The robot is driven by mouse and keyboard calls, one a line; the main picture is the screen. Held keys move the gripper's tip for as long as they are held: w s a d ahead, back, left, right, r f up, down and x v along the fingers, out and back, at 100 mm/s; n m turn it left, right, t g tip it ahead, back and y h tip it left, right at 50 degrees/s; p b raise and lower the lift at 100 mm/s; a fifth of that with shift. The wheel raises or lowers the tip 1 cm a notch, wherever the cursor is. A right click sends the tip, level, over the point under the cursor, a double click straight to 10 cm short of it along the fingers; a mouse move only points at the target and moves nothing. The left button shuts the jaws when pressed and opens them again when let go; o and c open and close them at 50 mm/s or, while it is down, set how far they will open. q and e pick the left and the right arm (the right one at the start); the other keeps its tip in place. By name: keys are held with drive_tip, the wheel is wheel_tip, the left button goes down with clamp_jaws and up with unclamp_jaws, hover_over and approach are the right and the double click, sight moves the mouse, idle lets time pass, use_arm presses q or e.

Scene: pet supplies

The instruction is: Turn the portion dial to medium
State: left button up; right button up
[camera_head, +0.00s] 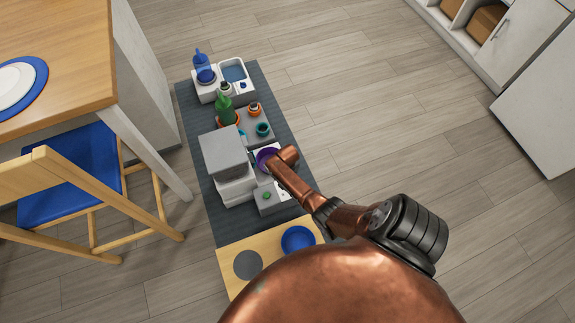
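A white pet feeder with a grey top (223,150) stands on the dark mat. A purple round bowl-like part (264,155) sits at its right side, partly covered by my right arm. A light grey panel with a small green round part (267,195) is in front of it. I cannot tell which part is the portion dial, or its setting. My copper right arm reaches in from the lower right, its end over the purple part and the panel's far side. Its fingers are hidden, so open or shut does not show. My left gripper is not in view.
The dark mat (205,213) also holds a white water unit (208,95), a green bottle (224,110) and small cups on a grey tray. A blue bowl (297,239) lies on a wooden board (232,248) in front. A chair (70,190) and table stand left; right floor is clear.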

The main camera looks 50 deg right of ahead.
wheel_tip(320, 180, up, 6)
idle(0.4)
idle(0.4)
